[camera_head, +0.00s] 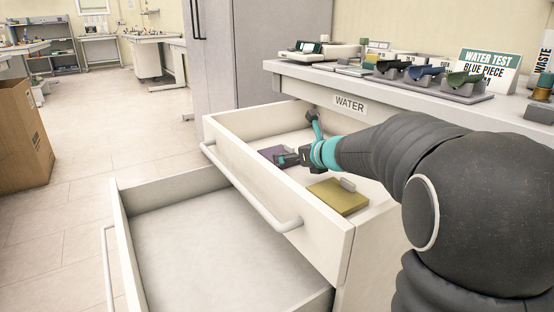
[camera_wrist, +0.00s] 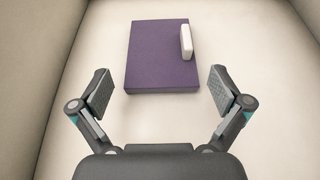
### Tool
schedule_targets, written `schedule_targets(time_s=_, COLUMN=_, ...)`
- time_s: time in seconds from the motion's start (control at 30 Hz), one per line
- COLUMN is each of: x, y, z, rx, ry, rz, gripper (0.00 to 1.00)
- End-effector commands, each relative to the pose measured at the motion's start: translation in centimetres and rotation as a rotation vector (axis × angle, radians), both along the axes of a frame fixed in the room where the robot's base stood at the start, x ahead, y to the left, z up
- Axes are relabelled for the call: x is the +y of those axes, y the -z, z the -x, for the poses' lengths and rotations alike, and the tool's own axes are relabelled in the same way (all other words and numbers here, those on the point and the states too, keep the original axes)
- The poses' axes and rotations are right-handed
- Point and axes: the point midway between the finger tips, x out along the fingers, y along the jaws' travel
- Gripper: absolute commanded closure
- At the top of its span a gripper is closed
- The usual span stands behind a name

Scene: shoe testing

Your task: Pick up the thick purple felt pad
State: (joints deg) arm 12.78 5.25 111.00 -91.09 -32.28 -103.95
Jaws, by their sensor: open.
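The thick purple felt pad (camera_wrist: 156,60) lies flat on the floor of the upper drawer, with a small pale block (camera_wrist: 186,43) on its right side. In the head view the purple pad (camera_head: 270,152) is partly hidden behind my gripper (camera_head: 284,159). In the wrist view my gripper (camera_wrist: 160,90) is open and empty. Its two fingers stand wide apart, and the pad lies ahead of them, between their lines. I see no contact between the fingers and the pad.
A yellow-olive pad (camera_head: 338,197) lies nearer the front right of the same drawer (camera_head: 230,146). The drawer walls rise around my gripper. A lower drawer (camera_head: 200,250) is open and empty below. The counter (camera_head: 410,98) above, labelled WATER, holds shoe pieces and signs.

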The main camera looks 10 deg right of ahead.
Motion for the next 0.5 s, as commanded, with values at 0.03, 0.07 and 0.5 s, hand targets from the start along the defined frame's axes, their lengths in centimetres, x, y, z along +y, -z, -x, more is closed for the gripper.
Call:
schedule_targets(time_s=0.03, x=0.3, y=0.4, z=-0.6, rx=0.001, ry=-0.001, rz=-0.001, gripper=0.00)
schedule_targets(time_s=0.07, x=0.4, y=0.4, z=-0.8, rx=0.000, ry=-0.001, rz=0.000, gripper=0.00)
schedule_targets(time_s=0.5, x=2.0, y=1.7, z=-4.6, rx=0.002, ry=-0.001, rz=-0.001, gripper=0.00)
